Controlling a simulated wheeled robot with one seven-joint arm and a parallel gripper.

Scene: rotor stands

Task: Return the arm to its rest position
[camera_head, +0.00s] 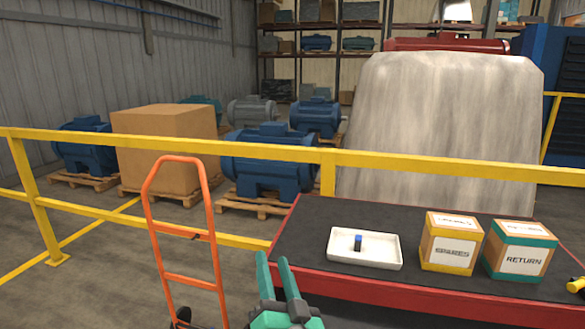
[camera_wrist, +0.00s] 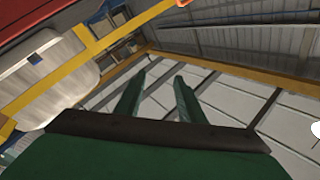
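My gripper (camera_head: 273,271) shows at the bottom middle of the head view, in front of the left end of the bench. Its two green fingers point up and stand apart with nothing between them. The wrist view shows the same open fingers (camera_wrist: 158,86), tilted toward the wall and ceiling, with only background in the gap. The rest of my arm is mostly out of view.
A dark-topped, red-edged bench (camera_head: 305,235) bears a white tray (camera_head: 385,262) with a small blue and black item (camera_head: 358,242), a SPARES box (camera_head: 451,243) and a RETURN box (camera_head: 520,250). An orange hand truck (camera_head: 187,232) and yellow railing (camera_head: 328,178) stand nearby.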

